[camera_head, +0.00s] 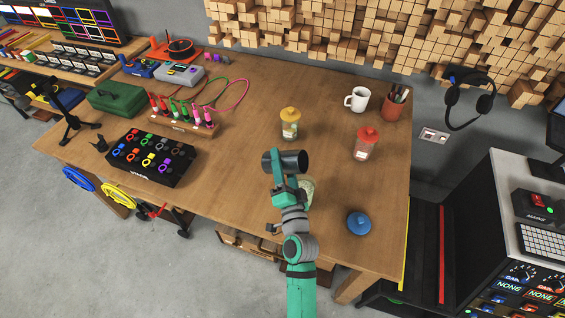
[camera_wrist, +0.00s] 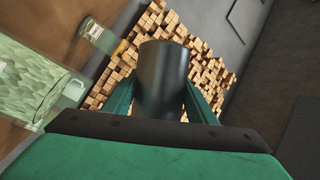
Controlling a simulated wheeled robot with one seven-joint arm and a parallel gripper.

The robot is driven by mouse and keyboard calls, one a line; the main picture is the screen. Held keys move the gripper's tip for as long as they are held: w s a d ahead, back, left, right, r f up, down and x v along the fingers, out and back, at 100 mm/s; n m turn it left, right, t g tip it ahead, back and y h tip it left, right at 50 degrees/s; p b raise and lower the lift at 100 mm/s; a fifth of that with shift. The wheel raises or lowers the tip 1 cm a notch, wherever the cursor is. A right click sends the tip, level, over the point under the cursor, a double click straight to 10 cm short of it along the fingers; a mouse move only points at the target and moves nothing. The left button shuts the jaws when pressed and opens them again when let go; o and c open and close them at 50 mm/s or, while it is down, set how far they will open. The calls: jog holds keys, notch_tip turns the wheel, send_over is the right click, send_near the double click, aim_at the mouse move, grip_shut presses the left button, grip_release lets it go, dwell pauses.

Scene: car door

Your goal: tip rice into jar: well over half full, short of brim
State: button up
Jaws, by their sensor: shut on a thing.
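My gripper (camera_head: 284,177) is shut on a dark cylindrical cup (camera_head: 284,161). In the head view the cup is tipped onto its side above the table. In the wrist view the cup (camera_wrist: 163,78) sits between my two green fingers. A clear, greenish glass jar without a lid (camera_head: 308,190) stands just beside and below my gripper, partly hidden by my arm. In the wrist view this jar (camera_wrist: 35,98) is at the left, with pale grainy contents filling much of what shows. Its base is cut off. I cannot see into the cup or any falling grains.
A blue lid (camera_head: 358,222) lies on the wooden table (camera_head: 340,257). A yellow-lidded jar (camera_head: 290,124) and a red-lidded jar (camera_head: 366,143) stand behind, with a white mug (camera_head: 357,99) and a pen cup (camera_head: 395,104).

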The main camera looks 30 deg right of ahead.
aim_at(283, 159)
jog(key=shift+r+n+g+y, duration=0.35)
jog(key=shift+n+g, duration=0.25)
jog(key=shift+n, duration=0.5)
jog(key=n+g, duration=0.1)
jog(key=n, duration=0.1)
jog(key=r+n+g, duration=0.1)
jog(key=shift+r+n+y, duration=0.1)
jog(key=shift+n+y, duration=0.15)
jog(key=shift+n, duration=0.15)
jog(key=shift+n+g, duration=0.3)
jog(key=shift+g, duration=0.1)
jog(key=shift+w+r+n+g, duration=0.1)
jog(key=shift+r+n+g, duration=0.35)
jog(key=shift+n+g, duration=0.35)
jog(key=shift+r+n+g+h, duration=0.15)
jog(key=shift+n+g+h, duration=0.25)
jog(key=shift+n, duration=0.3)
